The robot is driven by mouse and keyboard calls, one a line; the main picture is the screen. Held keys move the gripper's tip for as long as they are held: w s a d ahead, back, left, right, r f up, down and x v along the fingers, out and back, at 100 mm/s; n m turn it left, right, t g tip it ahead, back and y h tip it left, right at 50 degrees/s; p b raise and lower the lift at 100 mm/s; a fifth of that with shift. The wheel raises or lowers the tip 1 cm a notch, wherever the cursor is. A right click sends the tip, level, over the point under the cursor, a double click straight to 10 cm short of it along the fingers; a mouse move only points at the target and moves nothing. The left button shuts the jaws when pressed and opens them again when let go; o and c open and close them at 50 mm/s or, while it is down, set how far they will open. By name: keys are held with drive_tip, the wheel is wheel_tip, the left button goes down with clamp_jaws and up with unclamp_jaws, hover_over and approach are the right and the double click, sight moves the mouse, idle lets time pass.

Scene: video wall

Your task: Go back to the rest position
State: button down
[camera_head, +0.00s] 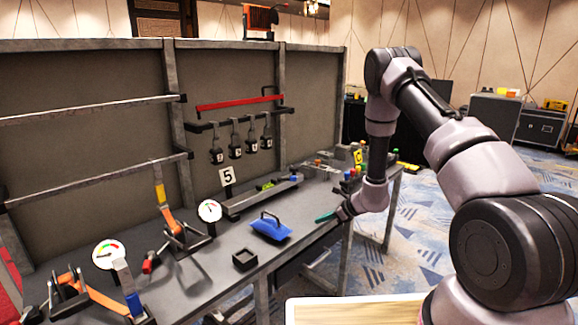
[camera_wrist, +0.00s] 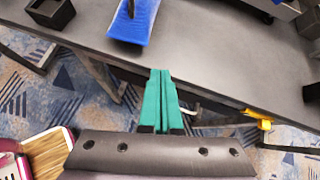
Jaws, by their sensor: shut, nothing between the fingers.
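My gripper (camera_head: 326,217) has green fingers and is near the front edge of the grey workbench (camera_head: 222,262), to the right of a blue block with a handle (camera_head: 270,228). In the wrist view the two green fingers (camera_wrist: 161,88) lie together, shut with nothing between them. Their tips overlap the bench edge in that picture, and the blue block (camera_wrist: 133,22) is beyond them, apart from the fingers. My arm reaches in from the right in the head view.
A small black open box (camera_head: 245,259) stands left of the blue block. Gauges (camera_head: 209,211), clamps and a rail (camera_head: 262,196) are on the bench before a dark panel wall (camera_head: 85,130). A yellow item (camera_wrist: 257,119) is by the bench edge. Patterned carpet (camera_head: 425,235) lies right of the bench.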

drive_tip(key=s+r+n+g, duration=0.1)
drive_tip(key=s+r+n, duration=0.2)
drive_tip(key=r, duration=0.8)
drive_tip(key=s+a+r+n+g+y, duration=0.1)
drive_tip(key=s+r+n, duration=0.25)
drive_tip(key=r, duration=0.65)
drive_tip(key=s+r+n, duration=0.3)
drive_tip(key=r, duration=0.8)
drive_tip(key=s+d+r+n+t+h, duration=0.1)
drive_tip(key=s+d+r+n+h, duration=0.1)
drive_tip(key=s, duration=0.6)
drive_tip(key=s+d+r+n+t+h, duration=0.1)
drive_tip(key=s+d+r+n+h, duration=0.2)
drive_tip(key=s+d+r, duration=0.3)
drive_tip(key=s+d+r+n+t+h, duration=0.1)
drive_tip(key=s+d+r+n+h, duration=0.1)
drive_tip(key=s+d+r+n, duration=0.2)
drive_tip(key=s+r+n, duration=0.1)
drive_tip(key=s+r, duration=0.2)
drive_tip(key=s, duration=0.3)
drive_tip(key=shift+d+r, duration=0.3)
drive_tip(key=shift+r, duration=0.05)
drive_tip(key=shift+s, duration=0.1)
